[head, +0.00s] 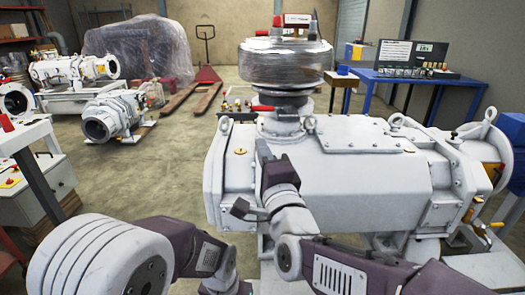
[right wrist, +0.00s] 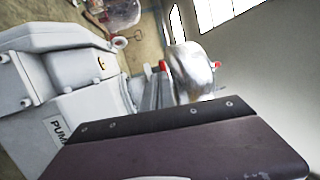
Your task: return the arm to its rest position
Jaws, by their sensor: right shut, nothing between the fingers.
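My right arm comes in from the bottom right of the head view and bends upward in front of the white pump (head: 360,175). My right gripper (head: 262,150) is shut and empty, pointing up near the pump's upper left part. I cannot tell whether it touches the pump.
A film-wrapped round part (head: 285,65) stands on the pump, with a red handle (head: 270,108) below it. A blue table (head: 415,77) stands at the back right. Smaller machines (head: 112,115) and a white bench (head: 35,180) are at left. Open floor (head: 165,165) lies left of the pump.

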